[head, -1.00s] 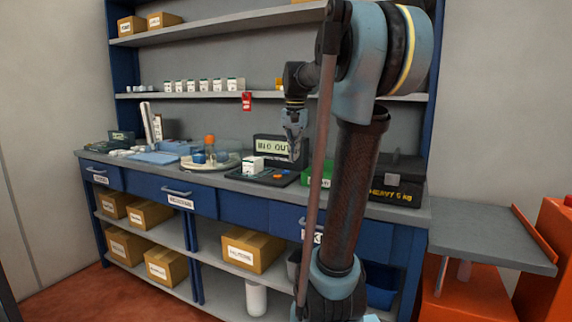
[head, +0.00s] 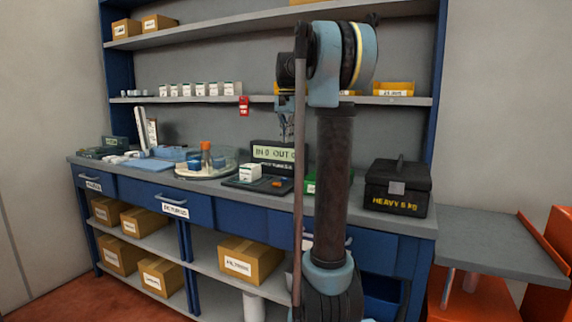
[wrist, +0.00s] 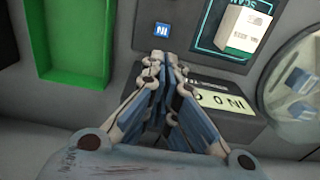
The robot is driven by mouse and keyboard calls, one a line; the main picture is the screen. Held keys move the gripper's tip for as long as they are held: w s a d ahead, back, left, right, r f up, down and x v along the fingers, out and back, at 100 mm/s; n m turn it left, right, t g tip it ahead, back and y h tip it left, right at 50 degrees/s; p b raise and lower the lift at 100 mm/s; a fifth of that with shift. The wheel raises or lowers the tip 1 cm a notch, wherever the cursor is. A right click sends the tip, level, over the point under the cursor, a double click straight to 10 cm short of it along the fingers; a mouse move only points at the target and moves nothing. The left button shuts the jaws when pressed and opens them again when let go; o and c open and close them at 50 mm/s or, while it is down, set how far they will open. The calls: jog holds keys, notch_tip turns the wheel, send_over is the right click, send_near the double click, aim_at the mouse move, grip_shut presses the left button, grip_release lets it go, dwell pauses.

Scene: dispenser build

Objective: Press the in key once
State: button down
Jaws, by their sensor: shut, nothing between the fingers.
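The in key is a small blue square with white lettering (wrist: 162,30) in the wrist view, on the grey pad just beyond my fingertips. My gripper (wrist: 166,60) is shut and empty, its tips close to the key in the picture; I cannot tell the gap. A display reading "IN 0 OUT 0" (head: 275,153) stands behind the pad in the head view; it also shows upside down in the wrist view (wrist: 222,102).
A white box (head: 250,171) stands on the scan pad (head: 240,184), left of the key. A green bin (wrist: 72,40) is on the key's other side. A round tray (head: 180,172) and a black heavy case (head: 397,187) are also on the bench.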

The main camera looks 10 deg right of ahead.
notch_tip(320, 180, down, 14)
jog(key=shift+r, duration=0.1)
dwell(0.5)
jog(key=shift+f, duration=0.55)
jog(key=shift+s+f, duration=0.25)
jog(key=shift+f, duration=0.15)
jog(key=shift+w, duration=0.1)
jog(key=shift+w+r, duration=0.1)
jog(key=shift+r, duration=0.15)
notch_tip(320, 180, up, 14)
jog(key=shift+f, duration=0.15)
dwell(0.6)
